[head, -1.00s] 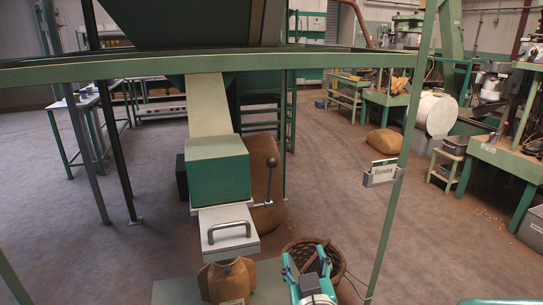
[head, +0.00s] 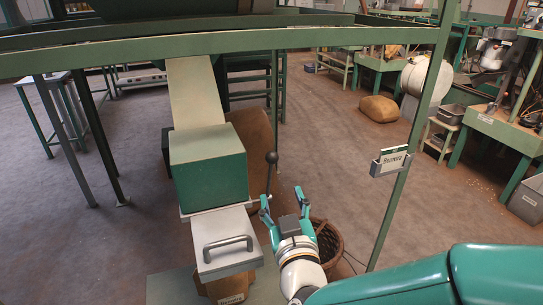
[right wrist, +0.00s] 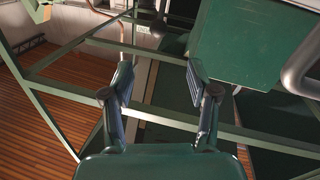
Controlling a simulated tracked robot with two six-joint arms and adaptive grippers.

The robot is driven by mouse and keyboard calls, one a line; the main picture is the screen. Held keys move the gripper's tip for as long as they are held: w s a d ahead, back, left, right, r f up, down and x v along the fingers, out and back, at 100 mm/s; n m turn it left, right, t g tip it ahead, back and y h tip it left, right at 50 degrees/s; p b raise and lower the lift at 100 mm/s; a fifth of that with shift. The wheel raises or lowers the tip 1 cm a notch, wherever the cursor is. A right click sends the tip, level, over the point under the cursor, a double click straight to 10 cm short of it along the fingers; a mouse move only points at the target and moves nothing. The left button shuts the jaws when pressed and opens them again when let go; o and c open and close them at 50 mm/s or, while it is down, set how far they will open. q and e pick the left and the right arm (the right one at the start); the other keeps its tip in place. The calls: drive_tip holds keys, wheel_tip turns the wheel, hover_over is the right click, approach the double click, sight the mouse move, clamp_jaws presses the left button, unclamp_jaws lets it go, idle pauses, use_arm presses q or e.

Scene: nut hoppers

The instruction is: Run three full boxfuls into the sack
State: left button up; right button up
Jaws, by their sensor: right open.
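The green measuring box (head: 207,168) sits below a pale sloping chute (head: 197,92) that comes down from the hopper (head: 215,8). Below the box is a grey metal part with a bar handle (head: 228,243). The brown sack (head: 232,287) shows only partly beneath it. My right gripper (head: 283,199) is open and empty, close to the lever, its fingers pointing up in the picture. In the right wrist view its fingers (right wrist: 162,82) are spread with nothing between them. My left gripper is not in view.
A wicker basket (head: 329,241) stands on the floor behind my right gripper. A green frame post (head: 408,150) with a label holder (head: 391,162) rises at the right. A full sack (head: 377,108) lies farther back. Open floor lies left of the box.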

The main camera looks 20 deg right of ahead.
sight(273, 163)
drive_tip(key=w+d, duration=0.1)
drive_tip(key=w, duration=0.4)
drive_tip(key=w+p, duration=0.1)
drive_tip(key=w, duration=0.4)
drive_tip(key=w+d, duration=0.1)
drive_tip(key=w, duration=0.4)
drive_tip(key=shift+w+d+p, duration=0.15)
drive_tip(key=shift+d+p, duration=0.15)
drive_tip(key=shift+p, duration=0.05)
clamp_jaws()
